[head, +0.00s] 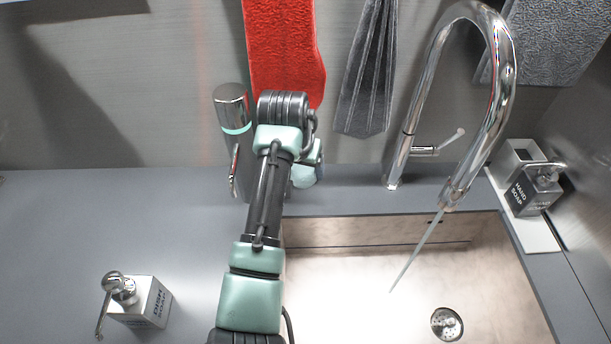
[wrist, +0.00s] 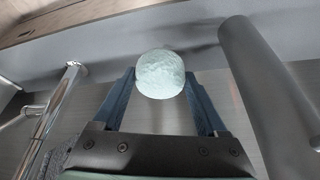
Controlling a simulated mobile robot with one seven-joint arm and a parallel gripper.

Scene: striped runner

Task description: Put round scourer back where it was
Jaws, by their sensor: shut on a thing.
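The round scourer (wrist: 160,76) is a pale mint, rough-looking puck in the wrist view. It sits between the fingertips of my gripper (wrist: 159,80), one dark blue finger on each side, and the gripper is shut on it. In the head view my arm reaches up toward the back wall. Its wrist hides most of the gripper there, just above the back edge of the counter. The scourer appears held in the air, with grey counter behind it in the wrist view. I cannot tell its exact height.
A dark cylinder with a chrome top (head: 233,112) stands close left of my wrist. The sink (head: 350,265) and chrome tap (head: 403,150) are to the right. Red cloth (head: 285,45) and grey cloth (head: 366,75) hang behind. Dish soap (head: 148,303) stands front left; hand soap (head: 532,192) stands far right.

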